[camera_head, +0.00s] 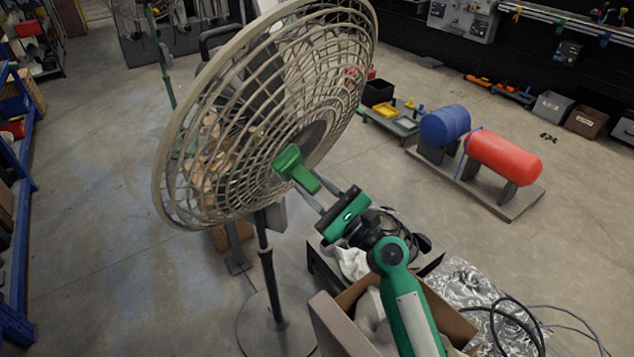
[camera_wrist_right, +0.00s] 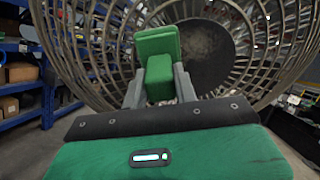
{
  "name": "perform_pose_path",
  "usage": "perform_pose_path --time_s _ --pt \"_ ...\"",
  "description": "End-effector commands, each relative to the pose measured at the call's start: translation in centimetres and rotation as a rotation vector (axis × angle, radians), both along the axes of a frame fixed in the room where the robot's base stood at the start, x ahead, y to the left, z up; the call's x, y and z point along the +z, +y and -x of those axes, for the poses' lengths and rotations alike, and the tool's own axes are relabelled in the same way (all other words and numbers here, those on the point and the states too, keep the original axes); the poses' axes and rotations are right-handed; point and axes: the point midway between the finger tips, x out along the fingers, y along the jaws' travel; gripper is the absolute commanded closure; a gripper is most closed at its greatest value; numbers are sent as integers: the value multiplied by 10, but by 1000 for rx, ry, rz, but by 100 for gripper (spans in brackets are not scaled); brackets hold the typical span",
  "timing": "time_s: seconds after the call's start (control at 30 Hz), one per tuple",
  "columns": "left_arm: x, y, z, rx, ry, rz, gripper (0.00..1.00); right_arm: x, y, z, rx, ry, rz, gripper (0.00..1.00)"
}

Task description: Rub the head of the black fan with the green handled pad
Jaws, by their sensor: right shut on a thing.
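A large standing fan (camera_head: 315,133) fills the upper middle of the head view. Its wire cage looks beige-grey, its pole is black, and it stands upright on a round base (camera_head: 275,325). My right gripper (camera_head: 318,192) is shut on the handle of the green pad (camera_head: 289,160). The pad is in front of the cage near the dark centre disc; whether it touches the wires I cannot tell. In the right wrist view the pad (camera_wrist_right: 157,50) sits between the fingers, with the cage (camera_wrist_right: 255,40) and dark disc (camera_wrist_right: 208,53) behind it. My left gripper is not in view.
Red (camera_head: 503,158) and blue (camera_head: 444,125) cylinders lie on a stand at right. Blue shelving (camera_head: 18,220) is at left. Floor left of the fan is clear.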

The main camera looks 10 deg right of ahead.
Motion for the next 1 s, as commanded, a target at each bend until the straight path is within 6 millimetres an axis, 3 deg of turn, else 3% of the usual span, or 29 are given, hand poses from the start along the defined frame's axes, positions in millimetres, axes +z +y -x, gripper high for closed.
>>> perform_pose_path --time_s 0.2,1.0 --pt "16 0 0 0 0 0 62 18 -4 5 0 -3 -1 89" --pt "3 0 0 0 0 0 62 16 -40 -22 -1 -3 0 89"
